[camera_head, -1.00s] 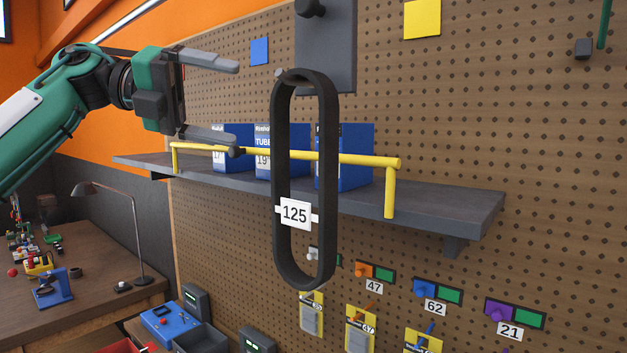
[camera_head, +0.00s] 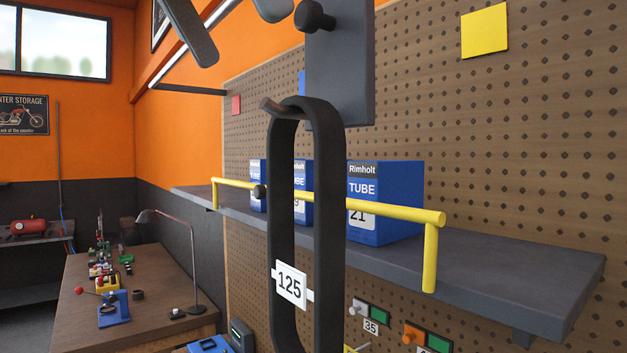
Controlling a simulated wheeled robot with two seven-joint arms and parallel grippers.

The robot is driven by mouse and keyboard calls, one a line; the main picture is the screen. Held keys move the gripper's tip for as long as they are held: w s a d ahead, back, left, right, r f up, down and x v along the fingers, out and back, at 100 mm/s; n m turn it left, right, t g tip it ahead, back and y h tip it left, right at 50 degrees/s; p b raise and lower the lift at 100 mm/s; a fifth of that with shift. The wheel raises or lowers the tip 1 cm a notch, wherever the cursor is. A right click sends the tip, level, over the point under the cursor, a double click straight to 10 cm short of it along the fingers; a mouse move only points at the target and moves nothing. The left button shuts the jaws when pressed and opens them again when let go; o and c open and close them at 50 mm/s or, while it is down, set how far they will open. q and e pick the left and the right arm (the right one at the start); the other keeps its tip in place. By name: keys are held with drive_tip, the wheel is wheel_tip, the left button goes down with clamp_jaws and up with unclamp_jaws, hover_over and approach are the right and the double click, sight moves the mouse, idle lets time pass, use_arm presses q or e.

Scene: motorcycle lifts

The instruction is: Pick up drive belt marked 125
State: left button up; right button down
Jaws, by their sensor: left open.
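The drive belt (camera_head: 330,245) is a long black upright loop with a white tag (camera_head: 291,285) reading 125. It hangs at its top from a dark hook (camera_head: 268,104) in front of the pegboard, and its lower end is cut off by the bottom edge of the view. My left gripper (camera_head: 240,38) shows only as two grey fingers at the top edge. They are spread apart and empty, above and left of the belt's top in the picture, not touching it. My right gripper is not in view.
A grey shelf (camera_head: 490,268) with a yellow rail (camera_head: 375,208) and blue tube boxes (camera_head: 392,205) lies behind the belt. A dark plate with a black knob (camera_head: 314,17) is above it. A workbench (camera_head: 150,300) with a lamp stands at the lower left.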

sight(274, 116)
use_arm(q)
drive_tip(key=x, duration=0.2)
drive_tip(key=p+x, duration=0.1)
drive_tip(key=x, duration=0.2)
drive_tip(key=p+x, duration=0.1)
drive_tip(key=x, duration=0.2)
drive_tip(key=shift+s+f, duration=0.15)
drive_tip(key=shift+s, duration=0.1)
drive_tip(key=x, duration=0.1)
drive_tip(key=p+x, duration=0.2)
drive_tip(key=shift+s+f, duration=0.1)
drive_tip(key=shift+s, duration=0.15)
drive_tip(key=shift+w+d+f, duration=0.15)
drive_tip(key=shift+d+f, duration=0.1)
drive_tip(key=shift+f, duration=0.15)
drive_tip(key=shift+c, duration=0.4)
drive_tip(key=shift+a, duration=0.1)
drive_tip(key=c, duration=1.4)
